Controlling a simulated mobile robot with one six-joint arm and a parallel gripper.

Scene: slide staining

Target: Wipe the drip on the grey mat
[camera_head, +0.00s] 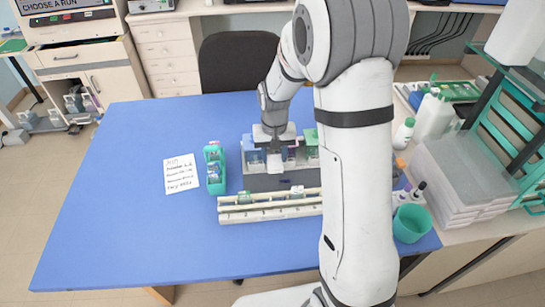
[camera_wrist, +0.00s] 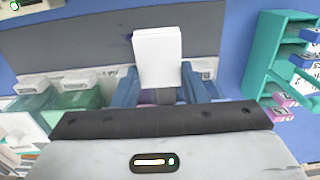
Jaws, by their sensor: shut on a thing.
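My gripper (camera_wrist: 165,88) is shut on a small white block (camera_wrist: 158,57), held between its blue fingers. In the head view my gripper (camera_head: 275,150) points down among the jars at the middle of the blue table. A dark grey strip (camera_wrist: 85,42) lies beyond the white block in the wrist view; it also shows in front of the jars in the head view (camera_head: 272,183). I cannot tell whether this strip is the grey mat. The block and gripper hide part of the strip.
Lidded jars with green and clear contents (camera_wrist: 85,98) stand close beside my gripper. A teal rack (camera_head: 215,170) and a written note (camera_head: 181,173) are to the left. A long white rack (camera_head: 262,208) lies in front. The table's left part (camera_head: 110,200) is clear.

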